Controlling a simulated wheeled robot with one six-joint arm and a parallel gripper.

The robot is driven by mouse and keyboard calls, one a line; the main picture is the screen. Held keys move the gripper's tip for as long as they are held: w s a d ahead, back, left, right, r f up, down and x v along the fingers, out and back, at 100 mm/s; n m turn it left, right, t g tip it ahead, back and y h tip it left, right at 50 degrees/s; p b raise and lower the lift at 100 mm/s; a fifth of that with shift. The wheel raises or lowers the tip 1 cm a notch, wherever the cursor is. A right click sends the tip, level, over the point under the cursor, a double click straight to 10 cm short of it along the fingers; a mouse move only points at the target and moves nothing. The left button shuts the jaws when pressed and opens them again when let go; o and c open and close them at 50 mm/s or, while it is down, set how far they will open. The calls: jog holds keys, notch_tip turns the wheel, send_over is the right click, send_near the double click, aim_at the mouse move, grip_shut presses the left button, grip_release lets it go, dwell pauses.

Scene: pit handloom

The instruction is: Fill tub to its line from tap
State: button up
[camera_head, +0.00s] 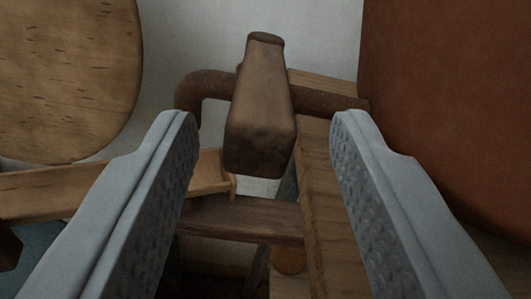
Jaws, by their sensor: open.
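The tap's brown pipe (328,101) runs left from a large reddish-brown vessel and bends down at its left end into a spout (187,92). A thick brown block-shaped handle (260,130) sits on the pipe and points toward me. My gripper (265,128) is open, with one grey finger on each side of the handle and a gap on both sides. No water shows at the spout, whose mouth is hidden behind my left finger. I cannot make out the tub or its line.
The reddish-brown vessel (455,110) fills the right side. A round pale wooden board (60,75) is at the upper left. Wooden beams (240,218) cross below the tap, and an upright plank (330,220) stands behind my right finger. A pale wall (315,35) is behind.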

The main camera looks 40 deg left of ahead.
jog(key=v, duration=1.1)
jog(key=shift+s+d, duration=0.25)
jog(key=s+a+r+m+t+h, duration=0.35)
jog(key=s+r+h, duration=0.2)
jog(key=r, duration=0.35)
jog(key=s+a+r+m+t+h, duration=0.2)
jog(key=s+a+r+t+h, duration=0.3)
jog(key=r, duration=0.4)
jog(key=s+a+f+m+g, duration=0.1)
jog(key=s+a+m, duration=0.1)
jog(key=s, duration=0.5)
jog(key=s+a+f+m+g+h, duration=0.1)
jog(key=s+a+f+m, duration=0.1)
jog(key=s, duration=0.6)
jog(key=s+a+f+m+g+h, duration=0.1)
jog(key=s+a+f+m, duration=0.1)
jog(key=s, duration=0.5)
jog(key=shift+s+f+g, duration=0.25)
jog(key=shift+s+g, duration=0.1)
jog(key=shift+s, duration=0.05)
jog(key=shift+h, duration=0.25)
dwell(0.4)
